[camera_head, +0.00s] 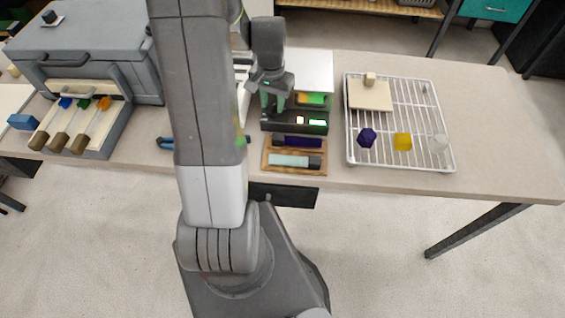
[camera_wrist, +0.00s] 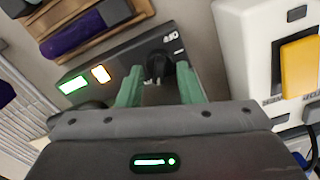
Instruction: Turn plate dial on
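The plate is a dark box (camera_head: 279,125) with a lit green display and a small lit orange-white indicator on its front. In the wrist view its dark front panel (camera_wrist: 130,62) carries the green display, the indicator and a black dial (camera_wrist: 157,64). My gripper (camera_head: 274,103) is over the left part of the plate. In the wrist view its two green fingers (camera_wrist: 160,88) are apart, with the dial between and just beyond their tips. I cannot tell whether they touch it. The dial is hidden in the head view.
A wooden tray (camera_head: 266,168) with a purple and a pale rod lies in front of the plate. A white wire rack (camera_head: 385,160) with small blocks stands right. A grey furnace-like box (camera_head: 85,50) stands left. A white device (camera_wrist: 240,45) with a yellow part is close beside my gripper.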

